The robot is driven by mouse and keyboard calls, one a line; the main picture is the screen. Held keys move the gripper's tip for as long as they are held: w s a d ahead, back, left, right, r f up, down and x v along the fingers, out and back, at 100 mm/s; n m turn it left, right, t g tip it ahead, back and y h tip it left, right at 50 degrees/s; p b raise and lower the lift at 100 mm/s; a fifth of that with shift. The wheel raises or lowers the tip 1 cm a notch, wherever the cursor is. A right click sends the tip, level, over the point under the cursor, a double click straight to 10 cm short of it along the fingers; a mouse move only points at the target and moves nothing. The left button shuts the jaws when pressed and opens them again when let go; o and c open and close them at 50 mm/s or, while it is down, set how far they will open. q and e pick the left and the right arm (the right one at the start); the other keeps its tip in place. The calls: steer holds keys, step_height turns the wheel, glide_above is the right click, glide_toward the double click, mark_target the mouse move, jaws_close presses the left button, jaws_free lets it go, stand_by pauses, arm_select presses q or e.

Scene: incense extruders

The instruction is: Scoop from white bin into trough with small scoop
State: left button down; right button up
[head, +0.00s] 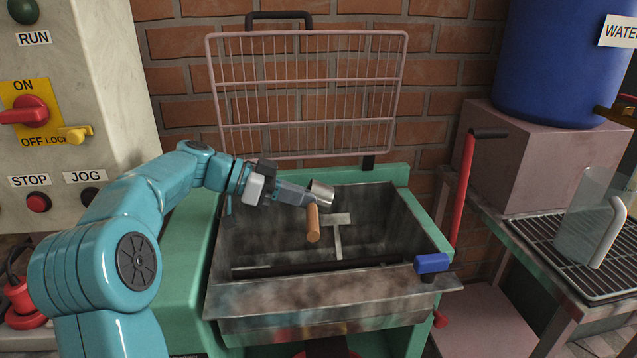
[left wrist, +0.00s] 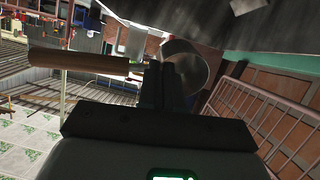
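My left gripper (head: 301,197) is shut on the small scoop, which has a metal cup (head: 321,193) and a wooden handle (head: 313,223). It holds the scoop above the metal trough (head: 330,325), near its middle. The handle hangs toward the trough's front. In the left wrist view, the fingers (left wrist: 165,82) grip between the wooden handle (left wrist: 85,61) on the left and the cup (left wrist: 190,66) on the right. I cannot see whether the cup holds anything. Inside the trough a T-shaped paddle (head: 337,220) shows. No white bin is visible. My right gripper is not in view.
A wire guard (head: 305,90) stands raised behind the trough. A red lever (head: 464,190) rises at its right, near a blue block (head: 432,263). A switch panel (head: 75,120) stands left. A clear scoop (head: 592,225) rests on a rack (head: 545,235) at right, below a blue water barrel (head: 550,60).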

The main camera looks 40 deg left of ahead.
arm_select(q)
step_height(320, 180, up, 3)
steer(key=g+y+p, duration=0.9)
steer(key=p, duration=0.9)
steer(key=shift+m+g+y, duration=0.3)
steer(key=shift+y, duration=0.1)
